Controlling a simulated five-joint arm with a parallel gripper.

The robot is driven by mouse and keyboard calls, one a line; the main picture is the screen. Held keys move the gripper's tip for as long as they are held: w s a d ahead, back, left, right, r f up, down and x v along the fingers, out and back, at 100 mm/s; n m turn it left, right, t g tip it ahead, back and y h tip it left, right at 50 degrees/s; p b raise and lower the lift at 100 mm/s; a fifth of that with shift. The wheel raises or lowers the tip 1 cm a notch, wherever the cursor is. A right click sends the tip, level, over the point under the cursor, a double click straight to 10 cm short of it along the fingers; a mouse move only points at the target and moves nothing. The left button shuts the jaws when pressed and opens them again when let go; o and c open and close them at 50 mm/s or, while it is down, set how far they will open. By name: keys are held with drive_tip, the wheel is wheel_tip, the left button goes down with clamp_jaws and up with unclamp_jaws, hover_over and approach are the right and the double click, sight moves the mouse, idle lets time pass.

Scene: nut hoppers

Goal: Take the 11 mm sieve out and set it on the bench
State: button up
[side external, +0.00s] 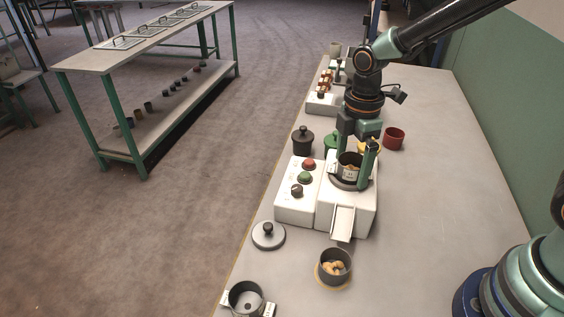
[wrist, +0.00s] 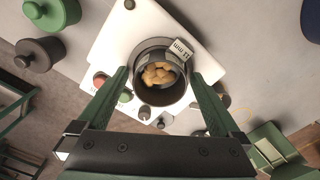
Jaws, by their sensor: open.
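The 11 mm sieve (wrist: 181,49) is a dark round cup with a white "11 mm" label, holding several tan nuts. It sits in the round seat (side external: 343,184) on top of a white machine (side external: 361,206); the sieve also shows in the side view (side external: 349,172). My gripper (wrist: 160,74) is open, pointing down, with one green finger on each side of the sieve. The gripper also shows in the side view (side external: 356,163). Whether the fingers touch the sieve wall, I cannot tell.
The machine has a red button (side external: 309,164), a green button (side external: 305,177) and a front chute (side external: 342,222). A nut-filled pot (side external: 334,281), a lid (side external: 268,237) and another pot (side external: 246,301) stand nearer the camera. Behind are a dark jar (side external: 303,141) and red cup (side external: 394,139). The right bench is clear.

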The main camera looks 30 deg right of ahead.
drive_tip(key=c, duration=1.4)
drive_tip(key=shift+o, duration=0.2)
drive_tip(key=shift+r, duration=0.15)
